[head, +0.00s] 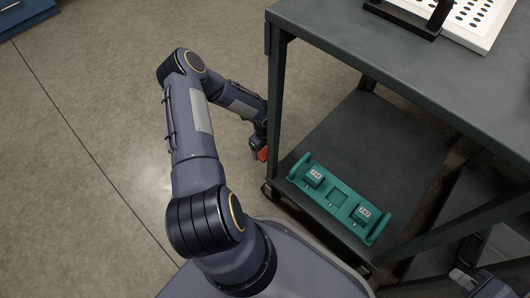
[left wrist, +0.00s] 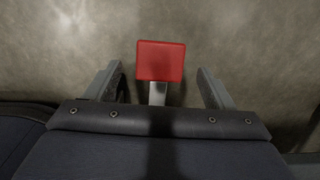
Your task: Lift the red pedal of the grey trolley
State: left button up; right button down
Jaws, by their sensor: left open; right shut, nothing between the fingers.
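The red pedal (head: 263,155) sticks out low beside the near left leg of the grey trolley (head: 400,70), close to the floor. In the left wrist view the red pedal (left wrist: 160,60) is a flat square plate on a short metal stem. My left gripper (left wrist: 159,74) is open, with one finger on each side of the pedal and a visible gap on both sides. In the head view my left gripper (head: 257,148) is at the pedal, mostly hidden by its own wrist.
A green tray (head: 335,201) with two labelled blocks sits on the trolley's lower shelf (head: 375,130). A white perforated plate (head: 480,20) and a black handle-like part lie on the trolley top. The floor left of the trolley is clear. A caster (head: 268,190) stands near the pedal.

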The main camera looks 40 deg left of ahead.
aim_at(264, 154)
pick_arm(q)
jog(key=shift+f+b, duration=0.5)
jog(key=shift+f, duration=1.05)
jog(key=shift+c, duration=0.5)
jog(key=c, duration=1.3)
